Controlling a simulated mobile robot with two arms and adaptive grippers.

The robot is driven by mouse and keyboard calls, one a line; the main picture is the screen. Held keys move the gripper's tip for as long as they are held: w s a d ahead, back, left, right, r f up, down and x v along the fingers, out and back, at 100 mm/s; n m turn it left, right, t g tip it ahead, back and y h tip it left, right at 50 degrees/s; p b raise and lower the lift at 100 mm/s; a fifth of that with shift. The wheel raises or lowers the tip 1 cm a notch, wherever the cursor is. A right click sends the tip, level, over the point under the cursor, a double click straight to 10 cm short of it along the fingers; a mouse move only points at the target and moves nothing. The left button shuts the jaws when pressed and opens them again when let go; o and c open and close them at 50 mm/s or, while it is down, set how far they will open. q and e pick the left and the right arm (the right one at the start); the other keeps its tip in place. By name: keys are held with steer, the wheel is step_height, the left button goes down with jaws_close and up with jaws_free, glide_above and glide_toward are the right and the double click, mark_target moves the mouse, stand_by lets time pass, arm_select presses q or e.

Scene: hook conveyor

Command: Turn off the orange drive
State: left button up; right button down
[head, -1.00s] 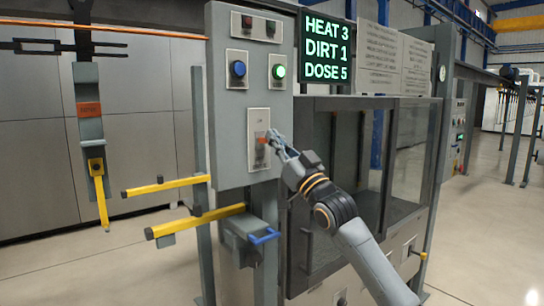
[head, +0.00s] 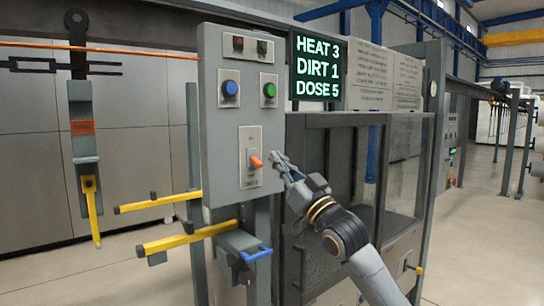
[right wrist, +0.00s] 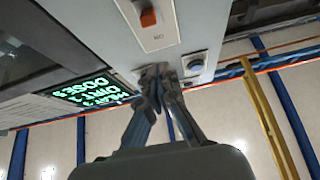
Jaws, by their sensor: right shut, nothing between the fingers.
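The orange drive switch (head: 255,161) is a small orange lever on a pale plate (head: 249,180) low on the grey control panel. It juts out from the plate, and it also shows at the top of the right wrist view (right wrist: 148,18). My right gripper (head: 279,160) is shut and empty, just right of the lever and apart from it. In the right wrist view its closed fingertips (right wrist: 157,72) are near the panel's face. Above the switch are a blue button (head: 231,88) and a green button (head: 269,90), which is not glowing brightly. My left gripper is not in view.
A display (head: 318,68) reads HEAT 3, DIRT 1, DOSE 5. Yellow bars (head: 158,202) jut out left of the panel. A glazed cabinet (head: 345,118) stands to its right. A hanging carrier (head: 84,150) is at left.

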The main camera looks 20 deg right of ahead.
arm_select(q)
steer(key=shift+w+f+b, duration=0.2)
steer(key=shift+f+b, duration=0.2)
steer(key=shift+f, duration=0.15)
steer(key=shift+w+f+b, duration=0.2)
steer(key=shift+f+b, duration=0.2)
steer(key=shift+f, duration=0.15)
arm_select(e)
steer(key=s+f, duration=0.1)
steer(key=f, duration=0.1)
steer(key=s+d+f, duration=0.1)
steer(key=s+f, duration=0.1)
steer(key=shift+s+d, duration=0.1)
steer(key=shift+s, duration=0.1)
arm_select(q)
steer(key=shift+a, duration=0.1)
